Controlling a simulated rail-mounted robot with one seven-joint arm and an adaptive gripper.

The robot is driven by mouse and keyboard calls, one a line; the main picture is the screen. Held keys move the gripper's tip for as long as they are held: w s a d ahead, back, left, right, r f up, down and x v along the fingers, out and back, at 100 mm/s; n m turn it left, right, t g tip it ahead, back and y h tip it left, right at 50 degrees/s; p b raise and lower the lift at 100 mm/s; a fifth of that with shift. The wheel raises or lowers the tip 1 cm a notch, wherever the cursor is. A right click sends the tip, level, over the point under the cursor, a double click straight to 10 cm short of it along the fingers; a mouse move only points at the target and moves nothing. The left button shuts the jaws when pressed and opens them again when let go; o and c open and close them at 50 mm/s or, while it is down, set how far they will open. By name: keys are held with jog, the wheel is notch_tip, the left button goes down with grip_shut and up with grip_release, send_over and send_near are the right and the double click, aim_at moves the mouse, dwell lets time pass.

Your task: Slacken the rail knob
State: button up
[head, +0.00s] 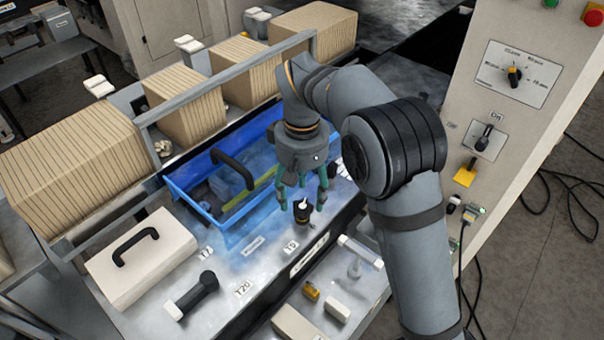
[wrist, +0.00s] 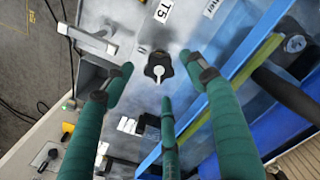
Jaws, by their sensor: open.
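A black lobed knob with a white mark on top, which looks like the rail knob (head: 303,213), stands on the grey bench top beside the label T5. In the wrist view the knob (wrist: 157,67) is near the picture's middle, its lobes in plain sight. My gripper (head: 303,193), with green fingers, points down just above the knob. I cannot tell whether the fingertips reach down to the knob's height; no contact is visible.
A blue tray (head: 188,204) with a black handle stands close left of my gripper. A white box (head: 143,262) and a black-handled tool (head: 196,291) lie further left. A control panel (head: 515,75) stands at right. Ribbed brown blocks (head: 75,168) line the back.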

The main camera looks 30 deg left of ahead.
aim_at(302, 206)
notch_tip(302, 206, up, 9)
dwell(0.3)
jog(key=shift+f, duration=0.1)
notch_tip(302, 206, down, 12)
jog(key=shift+d+r, duration=0.1)
jog(key=shift+n+p, duration=0.35)
jog(key=shift+n, duration=0.65)
